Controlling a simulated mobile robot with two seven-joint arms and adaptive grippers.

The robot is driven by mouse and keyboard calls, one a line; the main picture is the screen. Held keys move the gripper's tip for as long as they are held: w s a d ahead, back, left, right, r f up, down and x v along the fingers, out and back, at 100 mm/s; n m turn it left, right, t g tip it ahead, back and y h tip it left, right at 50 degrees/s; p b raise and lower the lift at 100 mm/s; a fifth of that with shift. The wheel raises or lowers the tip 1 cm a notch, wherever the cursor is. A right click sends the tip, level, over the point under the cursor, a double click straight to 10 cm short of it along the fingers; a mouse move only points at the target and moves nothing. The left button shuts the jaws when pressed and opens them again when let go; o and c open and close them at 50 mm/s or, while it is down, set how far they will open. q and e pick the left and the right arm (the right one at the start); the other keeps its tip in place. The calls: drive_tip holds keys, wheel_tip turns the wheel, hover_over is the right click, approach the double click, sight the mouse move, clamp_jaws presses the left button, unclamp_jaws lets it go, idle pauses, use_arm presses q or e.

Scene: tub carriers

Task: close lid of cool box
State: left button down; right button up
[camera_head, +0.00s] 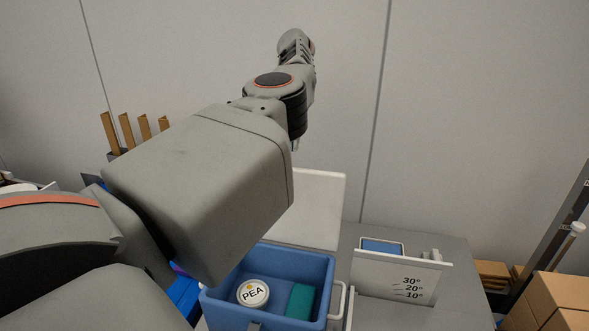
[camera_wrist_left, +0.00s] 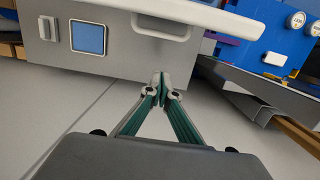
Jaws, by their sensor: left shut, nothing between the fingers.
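The blue cool box (camera_head: 262,258) stands open at the bottom of the head view. Its white lid (camera_head: 322,205) is raised at the far side, partly hidden by my left arm. Inside lie a round white tub marked PEA (camera_head: 252,293) and a teal block (camera_head: 300,301). In the left wrist view the left gripper (camera_wrist_left: 161,84) is shut and empty. Its fingertips are just below a broad white panel (camera_wrist_left: 225,20), which looks like the lid, with no clear contact. The right gripper is not in view.
Right of the box are a grey counter (camera_head: 430,285), a blue screen (camera_head: 382,247) and a white plate with angle marks (camera_head: 385,276). Cardboard boxes (camera_head: 560,296) stand at the far right. Brown slats (camera_head: 125,130) stand at the left. A wall closes off the back.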

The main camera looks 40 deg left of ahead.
use_arm(q)
drive_tip(key=s+d+f+p, duration=0.1)
drive_tip(key=s+d+f, duration=0.1)
drive_tip(key=s+f, duration=0.2)
drive_tip(key=shift+d+f, duration=0.2)
drive_tip(key=shift+f, duration=1.25)
